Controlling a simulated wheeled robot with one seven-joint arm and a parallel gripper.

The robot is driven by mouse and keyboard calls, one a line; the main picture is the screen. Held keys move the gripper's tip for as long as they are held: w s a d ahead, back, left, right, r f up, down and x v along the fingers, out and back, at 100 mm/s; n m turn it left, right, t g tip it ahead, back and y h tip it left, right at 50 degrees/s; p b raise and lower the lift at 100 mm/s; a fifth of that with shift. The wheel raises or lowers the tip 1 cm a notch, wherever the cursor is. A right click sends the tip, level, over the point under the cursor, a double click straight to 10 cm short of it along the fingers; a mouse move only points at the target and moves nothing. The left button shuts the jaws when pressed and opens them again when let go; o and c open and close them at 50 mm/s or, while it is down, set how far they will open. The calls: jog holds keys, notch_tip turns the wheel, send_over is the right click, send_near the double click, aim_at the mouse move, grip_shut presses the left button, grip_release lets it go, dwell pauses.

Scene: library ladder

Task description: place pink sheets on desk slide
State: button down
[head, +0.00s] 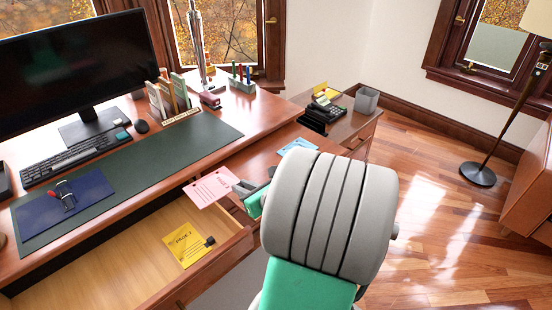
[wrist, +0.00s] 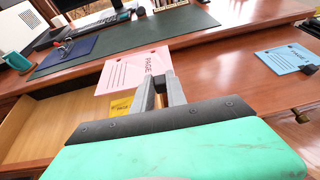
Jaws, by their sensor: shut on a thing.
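The pink sheets (head: 211,187), with printed text on top, are held at one edge in my gripper (head: 243,188). The wrist view also shows the pink sheets (wrist: 130,71) between the closed fingertips (wrist: 160,84). They are level, above the front edge of the desk and the open drawer. The desk slide looks to be the wooden board (head: 262,158) right of the drawer; a blue sheet (head: 297,145) lies on it. In the wrist view the blue sheet (wrist: 287,58) has a black clip. My arm hides part of the board.
A yellow sheet (head: 188,244) with a black clip lies in the open drawer (head: 120,270). A green desk mat (head: 130,155) bears a blue folder (head: 65,200). A monitor (head: 75,70) stands behind. A side cabinet with a calculator (head: 323,104) stands right.

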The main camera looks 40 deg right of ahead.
jog(key=s+d+r+m+h, duration=0.1)
jog(key=s+d+m+h, duration=0.3)
jog(key=s+d, duration=0.5)
jog(key=shift+g, duration=0.5)
jog(key=w+d+f+b, duration=0.1)
jog(key=w+d+f, duration=0.1)
jog(key=w+f, duration=0.1)
jog(key=w+d+f+b, duration=0.1)
jog(key=w+d+f, duration=0.2)
jog(key=w, duration=0.2)
jog(key=w+d+f+b, duration=0.1)
jog(key=w+d+f, duration=0.2)
jog(key=w+f, duration=0.1)
jog(key=shift+w+d, duration=0.1)
jog(key=shift+w, duration=0.05)
notch_tip(320, 180, down, 3)
jog(key=shift+d+f+h+b, duration=0.1)
jog(key=shift+h+b, duration=0.2)
jog(key=shift+b, duration=0.35)
jog(key=c, duration=1.3)
grip_release()
jog(key=shift+c, duration=0.2)
